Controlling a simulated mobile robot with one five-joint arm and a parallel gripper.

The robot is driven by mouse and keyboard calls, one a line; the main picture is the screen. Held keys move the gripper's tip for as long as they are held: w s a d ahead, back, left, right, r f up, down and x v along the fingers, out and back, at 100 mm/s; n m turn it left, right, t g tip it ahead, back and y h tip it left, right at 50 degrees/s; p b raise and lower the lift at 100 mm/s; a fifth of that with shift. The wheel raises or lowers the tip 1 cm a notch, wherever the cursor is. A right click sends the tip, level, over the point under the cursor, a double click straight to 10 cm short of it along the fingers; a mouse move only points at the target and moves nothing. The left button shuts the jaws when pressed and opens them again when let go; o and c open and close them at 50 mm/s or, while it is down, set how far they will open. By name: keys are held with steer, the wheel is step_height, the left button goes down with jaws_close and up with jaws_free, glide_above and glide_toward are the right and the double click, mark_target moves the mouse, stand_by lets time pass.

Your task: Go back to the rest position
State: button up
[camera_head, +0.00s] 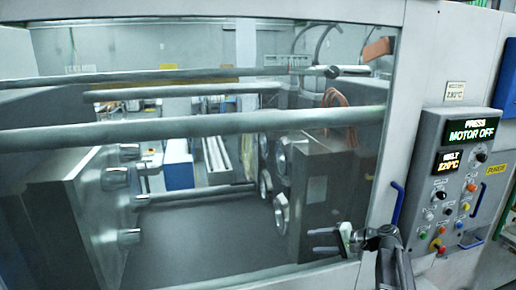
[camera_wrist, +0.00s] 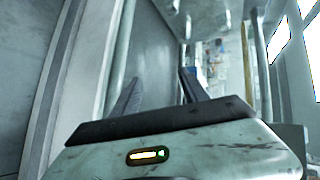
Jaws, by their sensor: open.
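My gripper (camera_head: 316,241) is in the lower right part of the press window in the head view, and its fingers point left. It is open, with nothing between the fingers. In the wrist view the two dark fingers of my gripper (camera_wrist: 158,84) stand apart with a clear gap. My arm comes up from the bottom edge in the head view. I cannot tell how far the fingertips are from the window.
The press window (camera_head: 215,255) shows bars and two platens behind it. A blue handle (camera_head: 396,206) is close to my arm. The control panel (camera_head: 455,180) at right reads "MOTOR OFF", with several buttons and another blue handle (camera_head: 473,228).

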steer(key=s+a+f+n+g+h+b, duration=0.2)
steer(key=s+a+f+n+g+h, duration=0.35)
steer(key=s+a+f, duration=0.9)
steer(key=s+d+f+n+g+h, duration=0.1)
steer(key=s+d+h, duration=0.2)
steer(key=d, duration=0.6)
steer(key=h, duration=0.2)
steer(key=shift+h, duration=0.35)
steer(key=shift+n, duration=0.25)
